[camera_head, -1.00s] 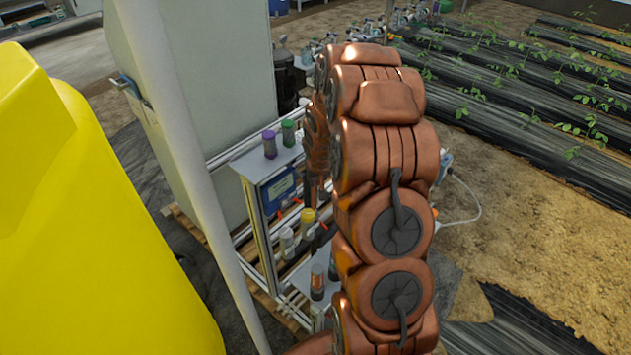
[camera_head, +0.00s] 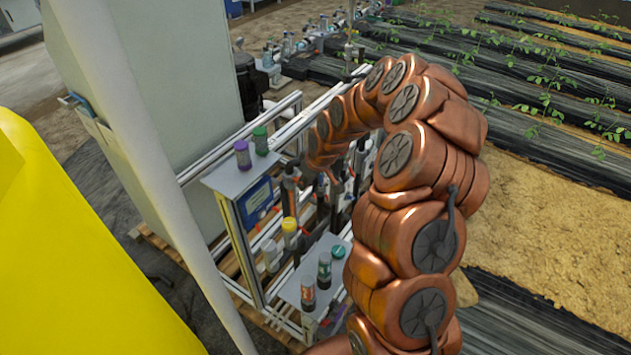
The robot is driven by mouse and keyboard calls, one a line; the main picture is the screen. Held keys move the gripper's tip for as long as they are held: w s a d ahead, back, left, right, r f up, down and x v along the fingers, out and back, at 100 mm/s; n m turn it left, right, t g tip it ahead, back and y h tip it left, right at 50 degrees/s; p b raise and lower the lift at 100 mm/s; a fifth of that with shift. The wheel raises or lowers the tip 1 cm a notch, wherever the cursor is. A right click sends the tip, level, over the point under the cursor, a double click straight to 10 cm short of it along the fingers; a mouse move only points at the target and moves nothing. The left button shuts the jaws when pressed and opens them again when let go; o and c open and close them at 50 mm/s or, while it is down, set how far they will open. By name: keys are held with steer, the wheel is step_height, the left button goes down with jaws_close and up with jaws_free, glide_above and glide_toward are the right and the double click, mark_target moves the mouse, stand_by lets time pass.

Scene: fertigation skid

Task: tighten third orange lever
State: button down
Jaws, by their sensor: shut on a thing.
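My copper-coloured arm arches over the skid frame, and its end points down among the dark pipes and valves. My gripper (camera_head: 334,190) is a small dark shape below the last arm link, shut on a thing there. Its fingertips and the held part are too small and too hidden to make out clearly; it is at the lever row. Small orange lever parts (camera_head: 281,209) show beside the dark upright pipes, left of my gripper. I cannot tell which lever is the third or how far it is turned.
A grey shelf (camera_head: 222,180) carries purple-capped (camera_head: 242,154) and green-capped (camera_head: 261,141) bottles. A lower shelf (camera_head: 293,292) holds more bottles. A yellow-capped bottle (camera_head: 289,233) stands between. A white pole (camera_head: 150,150) and yellow tank (camera_head: 70,260) block the left. Planted rows lie at right.

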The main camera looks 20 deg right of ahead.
steer(key=shift+w, duration=0.1)
stand_by(0.4)
steer(key=c, duration=1.1)
jaws_free()
steer(key=v, duration=1.2)
